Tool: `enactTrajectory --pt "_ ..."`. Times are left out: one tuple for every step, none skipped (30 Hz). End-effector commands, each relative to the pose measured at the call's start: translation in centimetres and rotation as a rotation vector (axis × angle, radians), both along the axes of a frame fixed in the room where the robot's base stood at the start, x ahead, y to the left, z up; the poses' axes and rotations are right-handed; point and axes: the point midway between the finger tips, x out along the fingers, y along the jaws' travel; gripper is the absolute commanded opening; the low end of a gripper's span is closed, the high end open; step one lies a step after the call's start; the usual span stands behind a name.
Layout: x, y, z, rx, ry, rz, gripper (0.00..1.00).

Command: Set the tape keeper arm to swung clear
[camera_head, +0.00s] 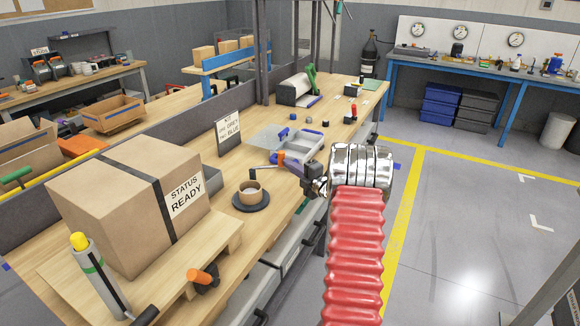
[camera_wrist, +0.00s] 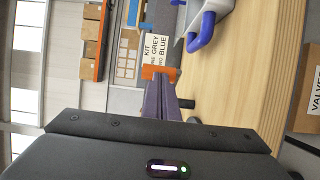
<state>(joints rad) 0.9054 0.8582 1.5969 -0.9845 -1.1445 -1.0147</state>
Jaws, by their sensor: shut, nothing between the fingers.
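My gripper (camera_head: 292,170) is shut and empty above the bench, behind and to the right of a brown ring like a tape roll (camera_head: 251,192) on a dark round base. An orange piece (camera_head: 280,157) shows at its fingertips. In the wrist view the closed fingers (camera_wrist: 161,90) reach up to this orange piece (camera_wrist: 158,73); I cannot tell whether they touch it. A thin dark bar (camera_head: 262,169) lies just left of the fingertips. It may be the keeper arm, but its joint and setting are unclear. The tape roll is not recognisable in the wrist view.
A large carton (camera_head: 130,205) marked STATUS READY stands at the front left, with an orange-handled clamp (camera_head: 204,278) near it. A kit sign (camera_head: 228,132) and a grey tray with blue handles (camera_head: 297,143) stand beyond the gripper. The floor at the right is clear.

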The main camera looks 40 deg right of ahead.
Motion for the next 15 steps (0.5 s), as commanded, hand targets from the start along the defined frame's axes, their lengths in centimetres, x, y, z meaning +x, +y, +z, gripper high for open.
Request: enactTrajectory --pt "-0.2 0.2 0.0 0.0 0.0 0.0 0.0" --pt "-0.4 0.4 0.0 0.001 0.0 0.0 0.0" --pt "-0.7 0.6 0.0 0.002 0.001 0.0 0.0" --pt "-0.9 0.8 0.0 0.002 0.001 0.0 0.0" --pt "-1.1 1.0 0.0 0.001 0.0 0.0 0.0" --pt "-1.5 1.3 0.0 0.001 0.0 0.001 0.0" --pt "-1.7 1.5 0.0 0.001 0.0 0.001 0.0" --pt "-2.0 1.8 -0.1 0.002 0.001 0.001 0.0" --pt "-2.7 1.7 -0.1 0.001 0.0 -0.002 0.0" --pt "-3.3 1.4 0.0 0.001 0.0 -0.004 0.0" --pt "-3.8 1.2 0.0 0.001 -0.001 -0.004 0.0" --pt "-4.5 1.0 0.0 0.001 -0.001 -0.004 0.0" --pt "-5.0 1.0 0.0 0.0 0.0 -0.003 0.0" --pt "-5.5 0.8 0.0 0.001 0.0 -0.003 0.0" --pt "-6.2 0.7 -0.1 0.001 0.0 -0.003 0.0"
